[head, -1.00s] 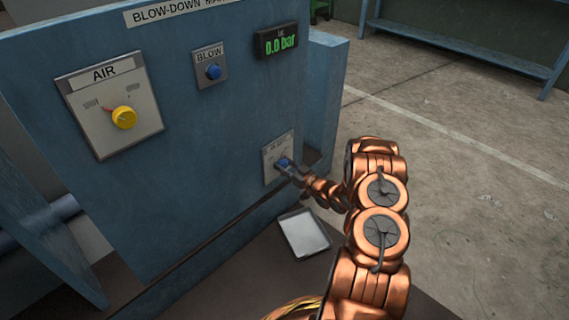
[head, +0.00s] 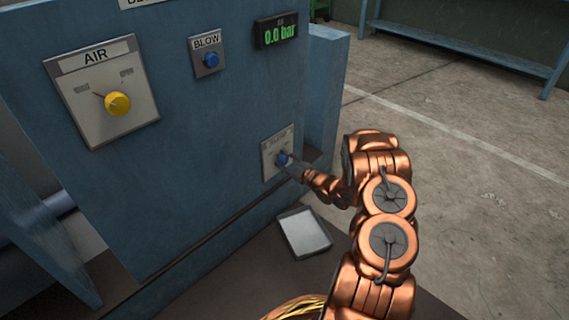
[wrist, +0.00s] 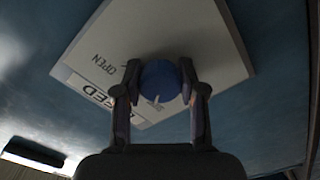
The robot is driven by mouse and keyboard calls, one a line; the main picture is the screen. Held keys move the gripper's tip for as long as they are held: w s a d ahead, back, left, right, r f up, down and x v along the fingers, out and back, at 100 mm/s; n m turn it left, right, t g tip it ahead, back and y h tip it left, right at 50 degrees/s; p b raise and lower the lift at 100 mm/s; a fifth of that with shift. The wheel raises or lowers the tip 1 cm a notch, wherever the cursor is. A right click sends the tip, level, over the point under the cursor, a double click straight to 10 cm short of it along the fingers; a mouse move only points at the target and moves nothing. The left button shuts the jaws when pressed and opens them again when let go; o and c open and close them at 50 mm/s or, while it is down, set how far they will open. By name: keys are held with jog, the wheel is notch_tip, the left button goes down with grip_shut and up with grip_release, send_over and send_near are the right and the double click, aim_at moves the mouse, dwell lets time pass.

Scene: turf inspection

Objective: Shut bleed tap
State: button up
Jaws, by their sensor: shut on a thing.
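The bleed tap is a round blue knob (wrist: 158,84) on a pale plate (wrist: 188,30) on the blue panel. In the wrist view the plate reads "OPEN" and part of a word ending in "EED". A white mark on the knob points toward the bottom of the picture. My gripper (wrist: 160,88) is shut on the knob, one finger at each side.
The panel also carries the AIR plate with a yellow knob (head: 117,103), a blue BLOW button (head: 211,60) and a display (head: 276,31) reading 0.0 bar. A shallow tray (head: 304,232) lies below the tap. Open floor (head: 470,190) is at right.

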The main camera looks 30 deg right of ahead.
jog(key=shift+n+b, duration=0.65)
jog(key=shift+n, duration=0.15)
jog(key=shift+d+n, duration=0.1)
jog(key=shift+n, duration=0.2)
jog(key=shift+r, duration=0.15)
jog(key=o, duration=1.1)
jog(key=shift+o, duration=0.2)
jog(key=v, duration=1.2)
